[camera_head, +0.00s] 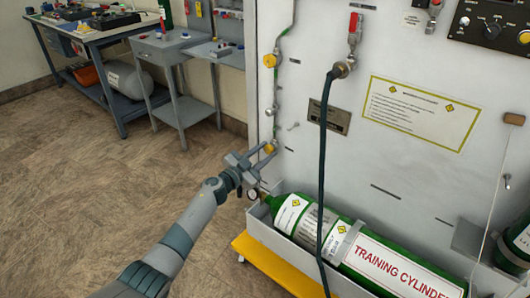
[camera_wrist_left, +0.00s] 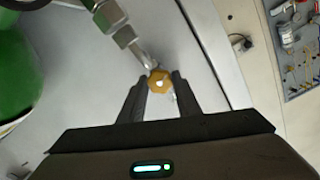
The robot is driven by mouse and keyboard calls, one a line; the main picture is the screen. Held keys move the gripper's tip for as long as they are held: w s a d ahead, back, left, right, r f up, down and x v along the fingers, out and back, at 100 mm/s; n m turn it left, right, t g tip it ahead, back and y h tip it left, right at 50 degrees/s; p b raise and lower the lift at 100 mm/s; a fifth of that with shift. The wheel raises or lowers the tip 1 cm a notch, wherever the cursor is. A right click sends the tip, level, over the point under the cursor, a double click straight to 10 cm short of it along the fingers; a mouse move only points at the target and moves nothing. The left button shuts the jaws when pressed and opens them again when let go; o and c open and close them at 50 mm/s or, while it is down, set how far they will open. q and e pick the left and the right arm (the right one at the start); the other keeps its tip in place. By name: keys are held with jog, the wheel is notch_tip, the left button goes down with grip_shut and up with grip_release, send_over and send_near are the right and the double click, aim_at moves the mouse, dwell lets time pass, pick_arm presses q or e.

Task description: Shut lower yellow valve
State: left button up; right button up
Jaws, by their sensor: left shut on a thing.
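The lower yellow valve (camera_head: 270,148) is a small yellow knob low on the left edge of the white panel (camera_head: 400,170), on a thin metal pipe. In the left wrist view the valve (camera_wrist_left: 159,81) sits between the tips of my two dark fingers. My left gripper (camera_head: 258,155) is shut on this valve; the exact contact is partly hidden in the head view. Another yellow valve (camera_head: 270,61) is higher on the same pipe. My right gripper is not in view.
A green training cylinder (camera_head: 375,262) lies in a tray below the valve. A dark hose (camera_head: 323,170) hangs in front of the panel. A grey side table (camera_head: 165,44) and a workbench (camera_head: 110,32) stand at the back left. The floor at left is clear.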

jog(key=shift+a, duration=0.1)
pick_arm(q)
jog(key=o, duration=1.1)
jog(key=shift+c, duration=0.2)
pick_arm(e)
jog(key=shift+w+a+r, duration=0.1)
pick_arm(q)
jog(key=shift+s+a, duration=0.15)
jog(key=p+v, duration=0.4)
jog(key=v, duration=1.3)
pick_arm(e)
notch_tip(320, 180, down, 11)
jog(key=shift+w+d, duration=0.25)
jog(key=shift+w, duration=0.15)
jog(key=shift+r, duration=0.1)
